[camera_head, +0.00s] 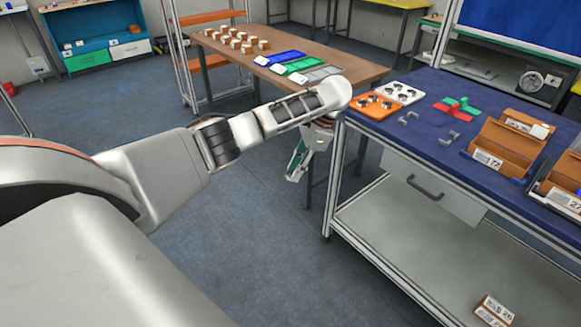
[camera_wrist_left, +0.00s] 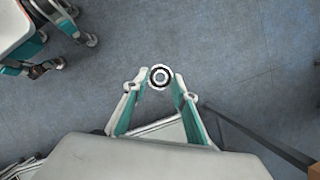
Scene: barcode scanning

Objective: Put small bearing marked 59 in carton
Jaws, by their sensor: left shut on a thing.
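My left gripper (camera_head: 298,168) hangs over the floor, left of the blue-topped bench. In the left wrist view its fingertips are shut on a small bearing (camera_wrist_left: 160,77), a dark ring with a pale rim. The bearing's marking is not readable. A white tray (camera_head: 416,99) and an orange tray (camera_head: 358,103) of bearings lie at the bench's far left corner. My right gripper is not in view.
Grey brackets (camera_head: 444,139) and red and green parts (camera_head: 459,107) lie between the trays and cartons on the blue bench (camera_head: 418,150). A labelled box (camera_head: 493,310) is on the lower shelf. Behind, a brown table (camera_head: 300,60) holds small boxes and coloured trays.

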